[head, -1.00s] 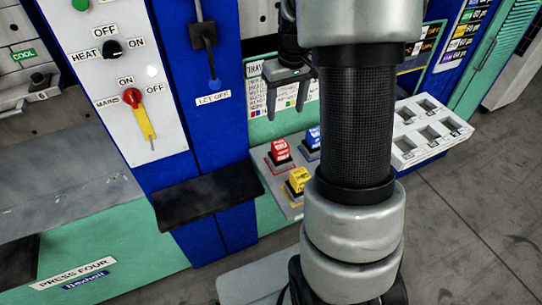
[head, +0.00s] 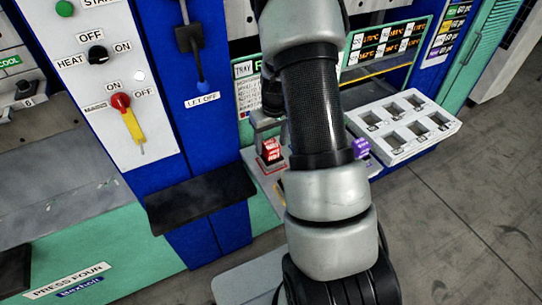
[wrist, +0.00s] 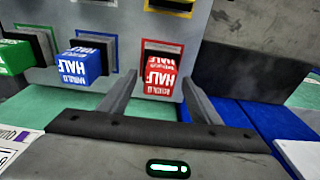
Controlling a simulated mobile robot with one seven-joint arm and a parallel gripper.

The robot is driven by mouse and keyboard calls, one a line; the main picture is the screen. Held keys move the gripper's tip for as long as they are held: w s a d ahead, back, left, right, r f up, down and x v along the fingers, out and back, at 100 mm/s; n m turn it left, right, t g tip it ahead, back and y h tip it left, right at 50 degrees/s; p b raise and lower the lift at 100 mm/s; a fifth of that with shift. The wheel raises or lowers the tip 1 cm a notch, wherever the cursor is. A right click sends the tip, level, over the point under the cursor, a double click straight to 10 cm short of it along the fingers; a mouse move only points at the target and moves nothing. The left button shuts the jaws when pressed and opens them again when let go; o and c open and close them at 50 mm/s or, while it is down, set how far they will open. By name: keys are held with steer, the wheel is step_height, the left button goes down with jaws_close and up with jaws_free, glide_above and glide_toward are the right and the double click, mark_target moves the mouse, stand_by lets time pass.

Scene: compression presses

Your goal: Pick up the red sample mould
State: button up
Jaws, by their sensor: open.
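The red sample mould (wrist: 160,72) shows in the wrist view, in a red-outlined spot on the grey shelf, with white lettering on its face. In the head view the red mould (head: 270,150) stands just left of my arm. My gripper (wrist: 157,85) is open, with one finger on each side of the red mould in the wrist view. I cannot tell whether the fingers touch it. In the head view my arm hides most of the gripper.
A blue mould (wrist: 83,60) and a green mould (wrist: 14,58) stand beside the red one. A purple mould (head: 361,148) shows right of my arm. A white tray with several pockets (head: 405,122) is farther right. A black ledge (head: 200,198) juts out at left.

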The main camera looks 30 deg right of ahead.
steer(key=shift+w+f, duration=0.1)
steer(key=shift+f, duration=0.55)
jaws_close()
steer(key=shift+r, duration=0.1)
